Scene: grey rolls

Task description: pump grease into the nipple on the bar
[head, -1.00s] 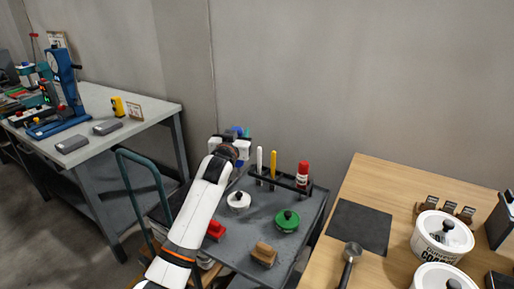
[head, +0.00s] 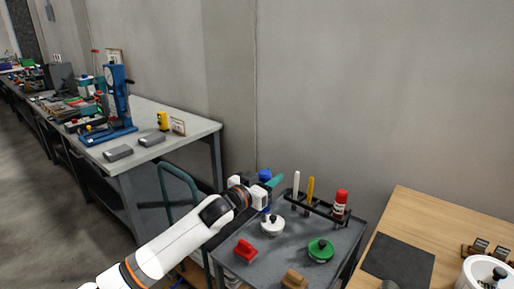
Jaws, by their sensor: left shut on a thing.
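My left arm reaches in from the lower left, and its gripper (head: 264,190) is over the far left part of a grey cart. It is shut on a small blue and teal tool (head: 275,181), whose teal part sticks out up and to the right. The gripper's own body hides part of this tool, so I cannot tell its full shape. I cannot pick out the bar or its nipple in the view. My right gripper is not in view.
The grey cart top (head: 285,255) carries a white-handled disc (head: 271,225), a green disc (head: 320,250), a red block (head: 245,250), a wooden-handled brush (head: 293,280) and a black rack (head: 318,209) of markers. A bench with a blue press (head: 119,100) stands left; a wooden table (head: 440,225) stands right.

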